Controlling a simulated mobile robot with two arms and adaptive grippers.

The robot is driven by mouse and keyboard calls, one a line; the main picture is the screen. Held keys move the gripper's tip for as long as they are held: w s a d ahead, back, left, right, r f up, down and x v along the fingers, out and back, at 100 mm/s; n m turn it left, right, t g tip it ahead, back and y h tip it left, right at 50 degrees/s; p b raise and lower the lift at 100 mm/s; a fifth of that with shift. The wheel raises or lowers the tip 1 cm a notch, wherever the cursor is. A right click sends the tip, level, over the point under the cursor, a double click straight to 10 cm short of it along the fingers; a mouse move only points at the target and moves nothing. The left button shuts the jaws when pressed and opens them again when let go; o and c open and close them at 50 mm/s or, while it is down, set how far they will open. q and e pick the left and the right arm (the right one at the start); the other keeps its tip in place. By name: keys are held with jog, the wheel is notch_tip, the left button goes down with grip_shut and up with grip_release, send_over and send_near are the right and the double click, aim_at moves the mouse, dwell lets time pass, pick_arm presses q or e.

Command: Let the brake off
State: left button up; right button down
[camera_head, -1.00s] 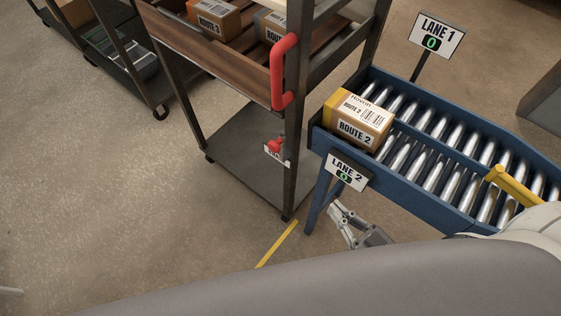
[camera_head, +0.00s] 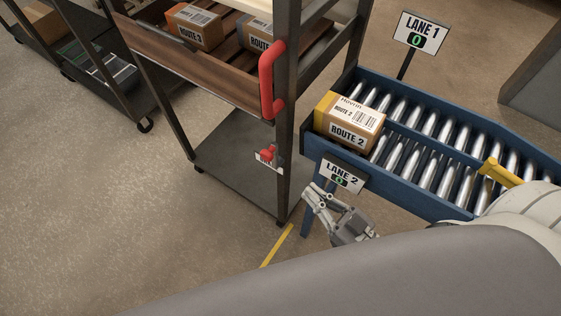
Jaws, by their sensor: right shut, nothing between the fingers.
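The brake is a small red lever (camera_head: 267,154) on a white plate low on the cart's near post, below the cart's red handle (camera_head: 268,80). The cart (camera_head: 190,70) stands left of the conveyor. My right gripper (camera_head: 311,191) is shut and empty. It shows below the LANE 2 sign, to the right of and lower in the picture than the brake lever, apart from it. My left gripper is not in view.
A blue roller conveyor (camera_head: 400,192) carries a ROUTE 2 box (camera_head: 349,117) at its end. LANE 2 (camera_head: 340,175) and LANE 1 (camera_head: 419,33) signs stand by it. Cart shelf holds a ROUTE 3 box (camera_head: 195,26).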

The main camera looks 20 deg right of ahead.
aim_at(268, 153)
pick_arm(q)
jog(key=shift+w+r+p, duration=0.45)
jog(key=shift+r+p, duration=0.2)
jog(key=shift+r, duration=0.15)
pick_arm(e)
jog(key=x, duration=1)
jog(key=shift+w+a, duration=0.15)
jog(key=shift+w, duration=0.05)
